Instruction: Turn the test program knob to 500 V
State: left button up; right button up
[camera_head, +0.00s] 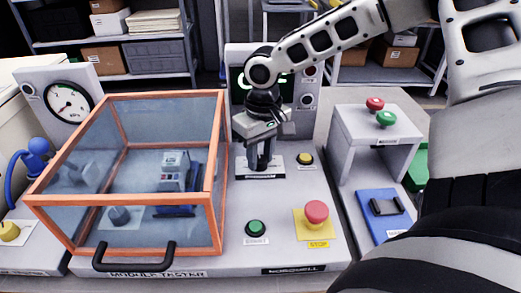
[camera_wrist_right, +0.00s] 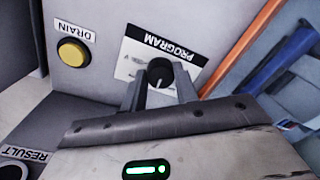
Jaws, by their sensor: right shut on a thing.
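The program knob (camera_wrist_right: 159,70) is black and round, with a light pointer mark, on a white and black plate (camera_wrist_right: 185,46) lettered PROGRAM. It shows in the right wrist view. The voltage marks are too small to read, so I cannot tell which setting the pointer is at. My right gripper (camera_wrist_right: 160,92) is shut on the knob, one finger on each side. In the head view my right gripper (camera_head: 262,160) points down at the panel of the module tester (camera_head: 190,255) and hides the knob. My left gripper is not in view.
The clear chamber with an orange frame (camera_head: 213,150) stands just left of my right gripper. A yellow drain button (camera_head: 305,158) is close on the right. A green start button (camera_head: 255,227) and a red stop button (camera_head: 316,211) are at the front. A display post stands behind.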

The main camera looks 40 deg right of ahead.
aim_at(263, 160)
jog(key=m, duration=0.6)
jog(key=shift+m+b, duration=0.3)
jog(key=shift+b, duration=0.1)
jog(key=m+b, duration=0.1)
jog(key=m, duration=0.4)
jog(key=shift+a+m+t, duration=0.1)
jog(key=shift+m+t, duration=0.2)
jog(key=shift+m, duration=0.1)
jog(key=o, duration=1)
jog(key=shift+r, duration=0.1)
jog(key=r, duration=0.5)
jog(key=r+p, duration=0.1)
jog(key=r, duration=0.4)
jog(key=r+p, duration=0.1)
jog(key=r, duration=0.4)
jog(key=shift+s+d+r, duration=0.2)
jog(key=shift+s+r, duration=0.2)
